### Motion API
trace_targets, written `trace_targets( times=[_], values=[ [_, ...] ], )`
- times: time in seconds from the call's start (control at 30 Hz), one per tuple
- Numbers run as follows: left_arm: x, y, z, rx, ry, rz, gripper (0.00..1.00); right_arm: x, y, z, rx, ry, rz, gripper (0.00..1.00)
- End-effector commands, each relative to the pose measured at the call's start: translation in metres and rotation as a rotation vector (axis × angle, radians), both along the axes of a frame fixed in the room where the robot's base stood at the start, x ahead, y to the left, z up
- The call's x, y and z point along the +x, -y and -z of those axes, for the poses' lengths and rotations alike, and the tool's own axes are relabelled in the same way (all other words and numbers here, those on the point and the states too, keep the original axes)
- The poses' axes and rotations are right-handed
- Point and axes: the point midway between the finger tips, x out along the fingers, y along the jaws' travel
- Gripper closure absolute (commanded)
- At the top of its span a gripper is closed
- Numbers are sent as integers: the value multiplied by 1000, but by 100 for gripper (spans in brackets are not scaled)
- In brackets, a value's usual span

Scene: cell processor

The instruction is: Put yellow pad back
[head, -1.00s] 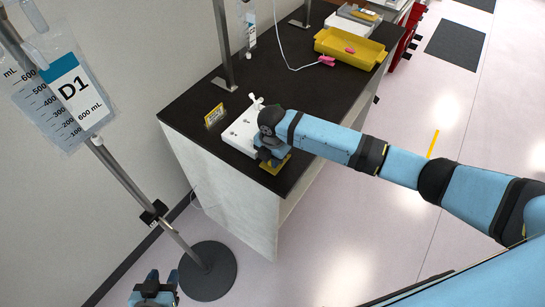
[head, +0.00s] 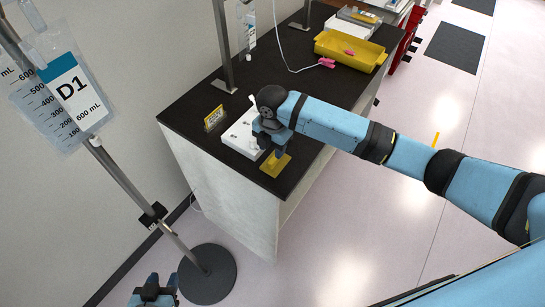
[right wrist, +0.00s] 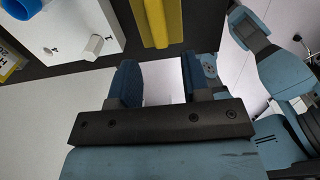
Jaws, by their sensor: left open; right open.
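The yellow pad (head: 275,165) lies at the front corner of the black tabletop, beside the white device (head: 238,137). It also shows in the right wrist view (right wrist: 158,20), beyond and between my fingers. My right gripper (head: 273,149) is right by the pad in the head view, partly covering the white device. In the right wrist view my right gripper (right wrist: 160,75) is open, with nothing between its fingertips. My left gripper (head: 153,289) is low at the bottom left, away from the table and empty.
A yellow tray (head: 349,52) with pink items stands at the back of the black table (head: 280,95). A small yellow sign (head: 214,117) stands by the white device. A pole with a round base (head: 207,275) and a D1 bag (head: 72,90) are at left.

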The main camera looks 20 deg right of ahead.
Motion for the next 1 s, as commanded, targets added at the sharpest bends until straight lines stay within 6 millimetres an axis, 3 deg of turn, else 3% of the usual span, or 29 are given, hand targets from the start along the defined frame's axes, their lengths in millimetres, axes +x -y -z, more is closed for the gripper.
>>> trace_targets(
  times=[0.23, 0.5, 0.67, 0.83, 1.0],
  values=[
    [1, 2, 4, -2, 1, 2, 57, 1, 0, -42, 0, 2, 0, 57],
    [1, 2, 4, -2, 1, 4, 57, -1, -1, -53, 6, 1, 4, 57],
    [1, 2, 4, -2, 2, 4, 57, -15, -19, -27, 97, 30, 108, 57],
    [1, 2, 4, -1, 2, 4, 57, -46, -51, 21, 328, 94, 408, 57],
    [1, 1, 4, -1, 2, 4, 57, -80, -63, 58, 563, 143, 778, 57]
  ],
)
